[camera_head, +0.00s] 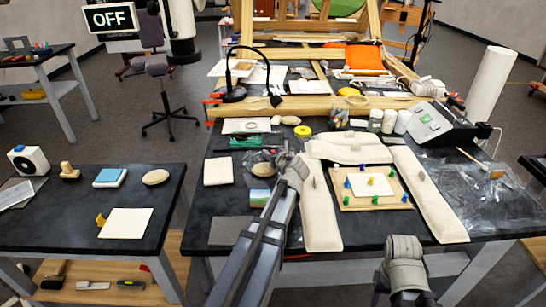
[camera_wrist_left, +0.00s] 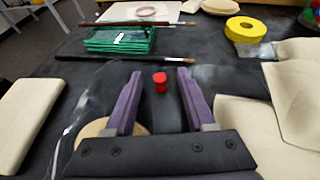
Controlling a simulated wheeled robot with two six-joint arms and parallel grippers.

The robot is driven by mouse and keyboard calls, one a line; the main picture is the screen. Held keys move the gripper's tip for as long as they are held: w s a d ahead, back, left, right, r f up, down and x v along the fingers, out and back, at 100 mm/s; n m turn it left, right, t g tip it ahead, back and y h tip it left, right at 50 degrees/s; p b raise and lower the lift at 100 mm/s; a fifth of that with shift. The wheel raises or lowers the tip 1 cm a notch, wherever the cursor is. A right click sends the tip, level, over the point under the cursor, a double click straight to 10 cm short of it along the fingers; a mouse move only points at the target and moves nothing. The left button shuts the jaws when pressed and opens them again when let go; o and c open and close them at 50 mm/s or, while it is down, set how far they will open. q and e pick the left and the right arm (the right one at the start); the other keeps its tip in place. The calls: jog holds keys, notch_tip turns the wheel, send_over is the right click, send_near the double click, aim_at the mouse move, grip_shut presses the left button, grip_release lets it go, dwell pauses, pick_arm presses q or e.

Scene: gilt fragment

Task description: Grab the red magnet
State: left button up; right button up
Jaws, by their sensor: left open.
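The red magnet (camera_wrist_left: 160,82) is a small red cylinder on the dark tabletop in the left wrist view. My left gripper (camera_wrist_left: 159,76) is open, with one purple finger on each side of the magnet in the picture. I see no contact, and how far the magnet lies from the fingertips is hard to tell. In the head view my left gripper (camera_head: 284,158) is over the middle-left of the main table, and I cannot make out the magnet there. Part of my right arm (camera_head: 405,262) shows at the lower right; its fingers are not clear.
Green-edged glass plates (camera_wrist_left: 120,40) and a thin brush (camera_wrist_left: 125,59) lie behind the magnet. A yellow tape roll (camera_wrist_left: 246,29) is at the back right. Cream padded bags (camera_wrist_left: 262,125) lie on the right, a cream block (camera_wrist_left: 28,122) on the left. A round tan pad (camera_wrist_left: 100,130) is partly hidden by my gripper.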

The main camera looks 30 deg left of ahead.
pick_arm(q)
grip_shut()
dwell(0.3)
jog(key=shift+r, duration=0.15)
dwell(0.3)
notch_tip(320, 180, up, 10)
jog(key=p, duration=1)
